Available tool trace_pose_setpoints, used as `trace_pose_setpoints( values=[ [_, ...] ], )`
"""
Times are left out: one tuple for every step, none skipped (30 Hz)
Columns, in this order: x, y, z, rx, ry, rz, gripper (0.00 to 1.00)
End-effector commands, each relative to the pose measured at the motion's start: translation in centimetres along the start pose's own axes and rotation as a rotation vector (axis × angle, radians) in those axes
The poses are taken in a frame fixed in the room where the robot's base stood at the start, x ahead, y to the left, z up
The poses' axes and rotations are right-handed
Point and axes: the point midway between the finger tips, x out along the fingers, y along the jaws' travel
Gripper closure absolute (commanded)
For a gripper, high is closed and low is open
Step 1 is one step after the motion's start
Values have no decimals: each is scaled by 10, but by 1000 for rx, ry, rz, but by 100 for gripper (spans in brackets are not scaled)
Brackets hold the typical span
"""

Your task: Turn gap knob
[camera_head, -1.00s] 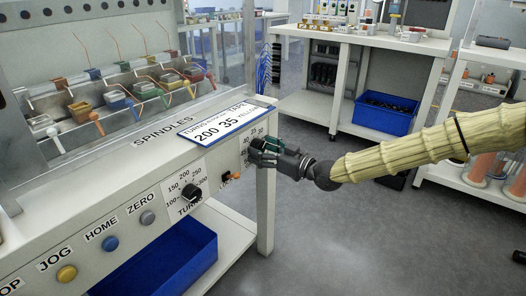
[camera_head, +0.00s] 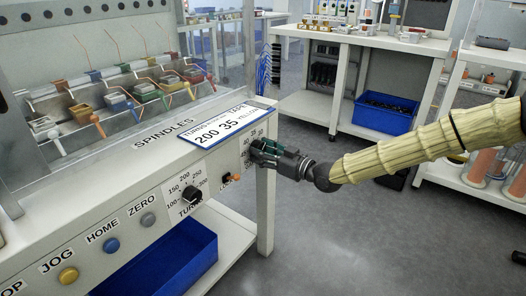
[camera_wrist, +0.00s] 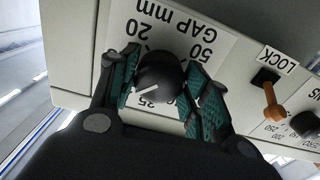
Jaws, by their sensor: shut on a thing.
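The gap knob (camera_wrist: 158,78) is a round black knob with a white pointer line. It sits on a white dial plate (camera_wrist: 205,42) marked "GAP mm" in the wrist view. In the head view my gripper (camera_head: 265,152) is at the right end of the machine's front panel and hides the knob. The card (camera_head: 229,123) on the machine's top edge reads "TURNS 200", "35" and "TAPE YELLOW".
The LOCK switch (camera_wrist: 268,97) with an orange lever is beside the gap dial. The TURNS knob (camera_head: 192,194) and the ZERO, HOME and JOG buttons lie farther left on the panel. A blue bin (camera_head: 165,262) stands below.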

Motion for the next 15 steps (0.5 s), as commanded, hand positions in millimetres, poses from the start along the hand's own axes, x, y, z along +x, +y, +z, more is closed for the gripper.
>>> trace_pose_setpoints(
  values=[
    [0,0,0,0,0,0,51],
    [0,0,0,0,0,0,46],
    [0,0,0,1,0,0,38],
    [0,0,0,1,0,0,33],
    [0,0,0,1,0,0,31],
    [0,0,0,1,0,0,31],
    [0,0,0,1,0,0,31],
    [0,0,0,1,0,0,31],
    [0,0,0,1,0,0,31],
    [0,0,0,1,0,0,31],
    [0,0,0,1,0,0,31],
    [0,0,0,1,0,0,31],
    [0,0,0,1,0,0,31],
    [0,0,0,1,0,0,31],
    [-1,0,0,1,0,0,31]
  ],
)
